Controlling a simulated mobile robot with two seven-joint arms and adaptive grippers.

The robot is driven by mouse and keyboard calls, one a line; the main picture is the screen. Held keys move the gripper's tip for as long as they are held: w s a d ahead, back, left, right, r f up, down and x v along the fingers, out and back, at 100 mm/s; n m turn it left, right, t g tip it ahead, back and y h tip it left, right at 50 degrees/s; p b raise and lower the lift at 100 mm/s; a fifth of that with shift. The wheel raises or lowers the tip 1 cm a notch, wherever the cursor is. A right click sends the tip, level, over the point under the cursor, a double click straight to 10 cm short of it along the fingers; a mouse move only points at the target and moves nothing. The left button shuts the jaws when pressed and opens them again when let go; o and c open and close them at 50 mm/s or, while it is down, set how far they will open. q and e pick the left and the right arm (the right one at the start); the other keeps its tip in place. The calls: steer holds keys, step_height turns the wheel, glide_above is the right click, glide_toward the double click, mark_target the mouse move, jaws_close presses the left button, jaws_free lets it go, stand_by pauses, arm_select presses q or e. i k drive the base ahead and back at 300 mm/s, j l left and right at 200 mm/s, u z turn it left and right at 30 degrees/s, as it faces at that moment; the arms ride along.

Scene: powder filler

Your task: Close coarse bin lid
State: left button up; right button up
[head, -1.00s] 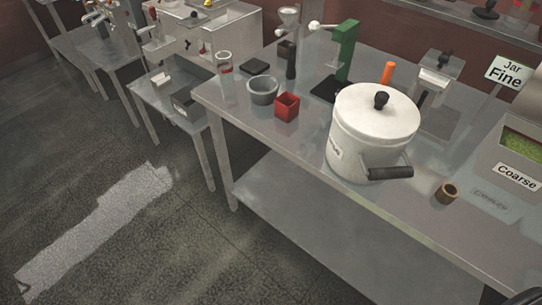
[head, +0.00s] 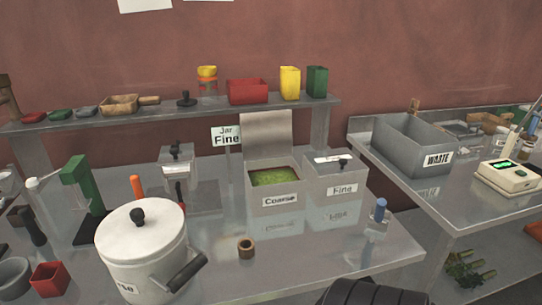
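The coarse bin (head: 272,200) stands on the metal table, labelled "Coarse", with green material (head: 274,177) visible inside. Its grey lid (head: 268,134) is raised upright at the back edge, so the bin is open. A dark, rounded part of my own body shows at the bottom edge. Neither gripper's fingers are visible.
A large white pot (head: 140,245) with a dark handle stands front left of the bins. A small brown ring (head: 246,246) and a blue-handled tool (head: 380,211) are nearer the front. A shelf (head: 200,112) runs behind. A grey waste box (head: 411,145) is on the right table.

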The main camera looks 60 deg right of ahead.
mark_target(264, 134)
steer(key=z, duration=2)
steer(key=i+l+z, duration=0.25)
steer(key=z, duration=0.2)
steer(key=i+l+z, duration=0.3)
steer(key=z, duration=0.15)
steer(key=l, duration=0.1)
